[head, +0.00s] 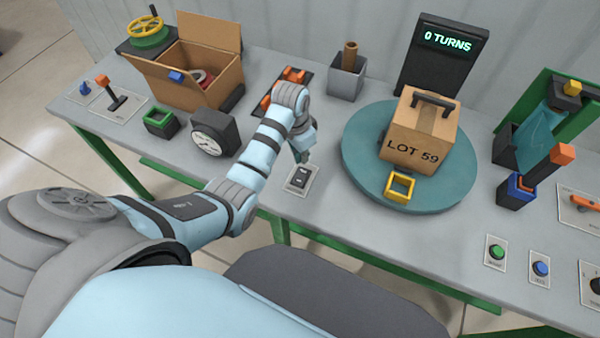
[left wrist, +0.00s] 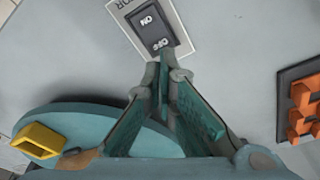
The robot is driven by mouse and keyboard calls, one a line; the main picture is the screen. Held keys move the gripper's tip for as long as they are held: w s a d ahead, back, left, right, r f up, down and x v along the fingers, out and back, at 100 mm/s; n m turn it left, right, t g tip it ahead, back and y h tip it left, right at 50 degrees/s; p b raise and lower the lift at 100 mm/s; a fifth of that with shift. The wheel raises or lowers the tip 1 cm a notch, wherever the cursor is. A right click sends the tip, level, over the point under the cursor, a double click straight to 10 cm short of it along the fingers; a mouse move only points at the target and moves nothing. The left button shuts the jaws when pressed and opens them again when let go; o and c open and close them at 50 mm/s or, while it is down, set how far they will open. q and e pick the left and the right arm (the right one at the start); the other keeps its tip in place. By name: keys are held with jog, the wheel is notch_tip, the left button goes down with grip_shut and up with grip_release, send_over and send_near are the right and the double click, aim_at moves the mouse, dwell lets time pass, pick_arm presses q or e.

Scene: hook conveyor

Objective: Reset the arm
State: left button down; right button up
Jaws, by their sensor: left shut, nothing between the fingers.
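My left arm reaches over the bench from the left in the head view. Its gripper (head: 304,157) hangs just above a rocker switch (head: 299,179) on a pale plate. In the left wrist view the gripper (left wrist: 168,66) is shut, with its teal fingers together and nothing between them. The switch, marked ON and OFF, shows just beyond the fingertips in that view (left wrist: 153,30). I cannot tell whether the fingertips touch the plate. My right gripper is not in view.
Right of the gripper, a teal turntable (head: 360,155) bears a carton marked LOT 59 (head: 418,138) and a yellow frame (head: 400,186). A display (head: 440,55) reads 0 TURNS. A round gauge (head: 213,135) and an open carton (head: 195,80) stand left. Buttons (head: 496,252) sit front right.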

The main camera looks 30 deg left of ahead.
pick_arm(q)
jog(key=shift+r, duration=0.8)
